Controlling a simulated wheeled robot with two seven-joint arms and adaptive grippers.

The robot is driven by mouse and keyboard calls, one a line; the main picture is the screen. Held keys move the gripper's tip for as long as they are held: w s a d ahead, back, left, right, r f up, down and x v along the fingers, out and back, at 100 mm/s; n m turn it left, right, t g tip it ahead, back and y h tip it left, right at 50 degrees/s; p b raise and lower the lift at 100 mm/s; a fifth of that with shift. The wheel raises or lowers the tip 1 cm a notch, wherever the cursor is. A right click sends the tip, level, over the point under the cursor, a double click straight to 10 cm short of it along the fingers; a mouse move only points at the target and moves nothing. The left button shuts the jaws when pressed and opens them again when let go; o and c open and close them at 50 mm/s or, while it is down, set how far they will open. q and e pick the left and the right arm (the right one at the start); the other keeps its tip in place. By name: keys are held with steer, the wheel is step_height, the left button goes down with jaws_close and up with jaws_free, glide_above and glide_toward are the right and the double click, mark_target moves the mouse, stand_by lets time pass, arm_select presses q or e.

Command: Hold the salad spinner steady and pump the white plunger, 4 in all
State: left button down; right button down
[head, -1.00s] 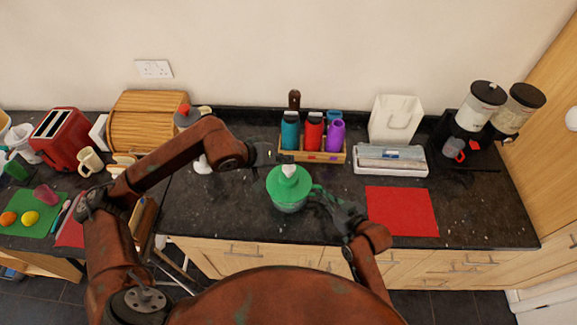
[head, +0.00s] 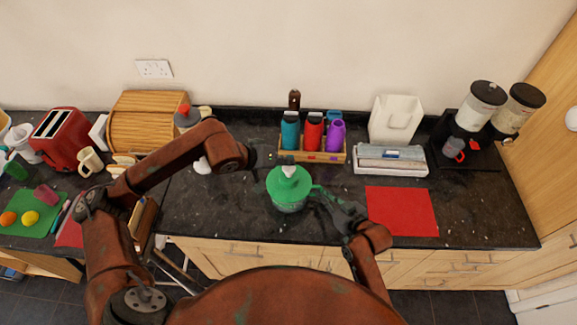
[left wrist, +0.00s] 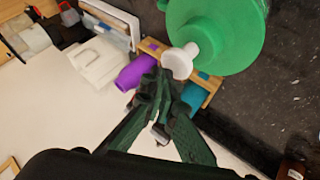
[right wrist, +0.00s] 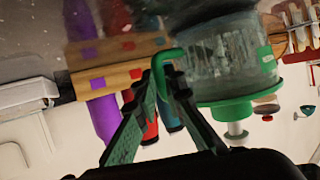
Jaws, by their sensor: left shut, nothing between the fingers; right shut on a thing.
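The salad spinner (head: 288,203) has a clear bowl and a green lid (head: 276,185), with a white plunger (head: 289,171) on top. It stands upright on the dark counter. My left gripper (head: 288,160) is shut and empty, with its fingertips close to the plunger. In the left wrist view the plunger (left wrist: 180,62) is up, just beside the shut fingers; I cannot tell whether they touch. My right gripper (head: 322,193) is shut on the spinner's green side handle (right wrist: 163,66), right of the bowl. The right wrist view shows the bowl (right wrist: 232,60) beside the fingers.
A wooden rack (head: 312,156) with several bottles stands behind the spinner. A white box of rolls (head: 390,161) is to its right. A red mat (head: 402,211) lies at the right.

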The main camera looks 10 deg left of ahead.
mark_target(287, 167)
arm_select(q)
steer(key=shift+f, duration=1.6)
stand_by(1.0)
stand_by(0.3)
steer(key=shift+r, duration=2.05)
steer(key=shift+r, duration=2.5)
arm_select(e)
steer(key=c, duration=1.9)
jaws_free()
steer(key=shift+c, duration=0.2)
